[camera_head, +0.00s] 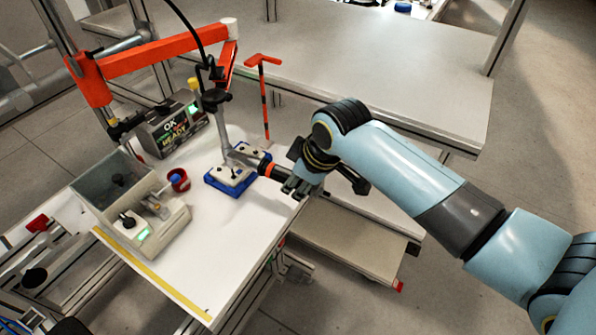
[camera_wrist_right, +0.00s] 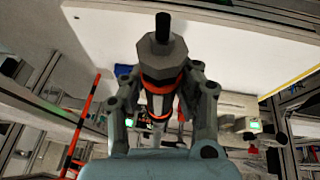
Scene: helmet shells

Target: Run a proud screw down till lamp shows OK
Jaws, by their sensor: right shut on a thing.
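My right gripper (camera_head: 292,183) is shut on a dark hand tool (camera_head: 272,171) with an orange band. In the right wrist view, the tool (camera_wrist_right: 160,73) has a grey faceted end, a black tip and orange rings, and lies between both fingers. In the head view it reaches left over the blue fixture (camera_head: 211,181), which holds a pale plate (camera_head: 230,176) with dark screws. Its working end is small and partly covered, so I cannot tell whether it touches a screw. The lamp box (camera_head: 172,128) behind reads OK and READY, with a green light. My left gripper is not in view.
An orange jointed arm (camera_head: 150,54) with a black cable stands over the white table (camera_head: 215,262). A red cup (camera_head: 179,180), a grey device (camera_head: 150,222) and a clear-sided bin (camera_head: 112,178) stand left. An orange-and-black post (camera_head: 265,100) rises behind the fixture. The front table area is clear.

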